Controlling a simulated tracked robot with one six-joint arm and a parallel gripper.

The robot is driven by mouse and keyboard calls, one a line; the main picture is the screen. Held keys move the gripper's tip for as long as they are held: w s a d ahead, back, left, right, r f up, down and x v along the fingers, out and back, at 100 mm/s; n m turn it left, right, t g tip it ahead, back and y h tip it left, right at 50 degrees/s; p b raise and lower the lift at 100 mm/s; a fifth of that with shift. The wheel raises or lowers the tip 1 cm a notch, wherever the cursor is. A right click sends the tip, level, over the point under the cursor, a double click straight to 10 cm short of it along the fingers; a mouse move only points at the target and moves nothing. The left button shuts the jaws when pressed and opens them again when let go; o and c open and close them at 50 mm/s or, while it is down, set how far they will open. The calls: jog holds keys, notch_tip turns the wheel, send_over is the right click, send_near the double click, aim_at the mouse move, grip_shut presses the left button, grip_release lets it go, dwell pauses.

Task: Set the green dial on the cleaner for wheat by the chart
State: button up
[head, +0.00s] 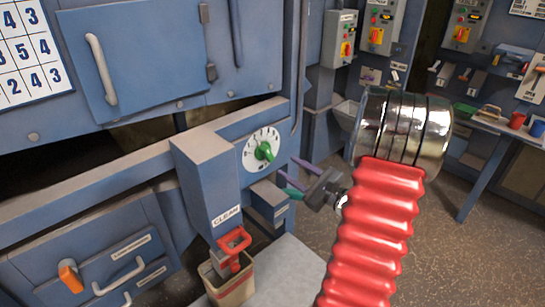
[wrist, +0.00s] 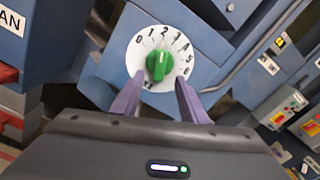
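The green dial (head: 264,151) is a green knob on a round white numbered face, on the blue cleaner housing (head: 208,184) labelled CLEAN. It also shows in the wrist view (wrist: 159,65), where the knob stands roughly upright on the face. I cannot tell surely which number it points to. My gripper (head: 287,168) is open and empty in front of the dial, to its right in the head view. In the wrist view its two purple fingers (wrist: 158,84) stand apart just below the knob, not closed on it. A white number chart (head: 30,55) is cut off at the left edge.
A red-handled part (head: 234,241) hangs over a tan bin (head: 232,288) below the housing. A blue door with a handle (head: 103,70) is above left. Control boxes (head: 341,38) and a bench (head: 487,124) with mugs stand at the back right.

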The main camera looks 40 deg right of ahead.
aim_at(270, 155)
jog(key=w, duration=0.9)
jog(key=shift+w+a, duration=0.15)
jog(key=shift+w, duration=0.1)
jog(key=shift+c, duration=0.4)
grip_shut()
